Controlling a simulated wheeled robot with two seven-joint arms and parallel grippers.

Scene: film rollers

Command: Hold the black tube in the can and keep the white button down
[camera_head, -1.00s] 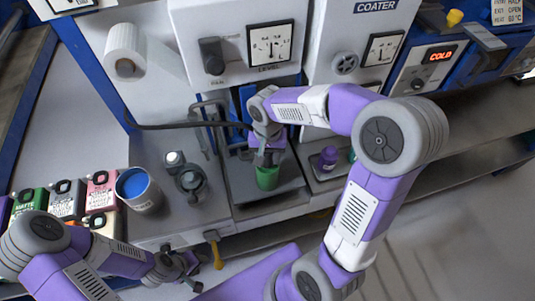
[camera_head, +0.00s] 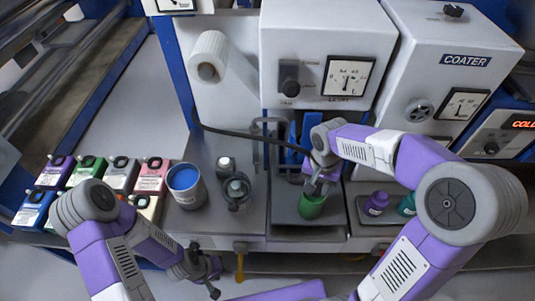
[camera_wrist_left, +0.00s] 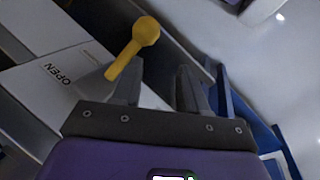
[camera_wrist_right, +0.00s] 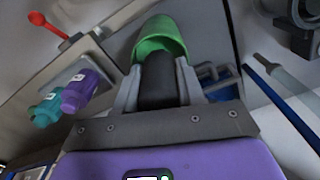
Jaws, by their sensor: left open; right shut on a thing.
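The black tube (camera_head: 245,134) runs from the left to my right gripper (camera_head: 314,184). In the right wrist view, my right gripper (camera_wrist_right: 160,80) is shut on the black tube end (camera_wrist_right: 158,85). The tube end meets the mouth of the green can (camera_wrist_right: 160,36); its tip is hidden. In the head view, the green can (camera_head: 312,208) stands below that gripper. My left gripper (camera_head: 207,270) is open and empty, low at the bench front. It also shows in the left wrist view (camera_wrist_left: 158,75). I cannot tell for sure which thing is the white button.
A yellow lever (camera_wrist_left: 137,45) by an OPEN label is close to the left fingers; it also shows in the head view (camera_head: 240,265).

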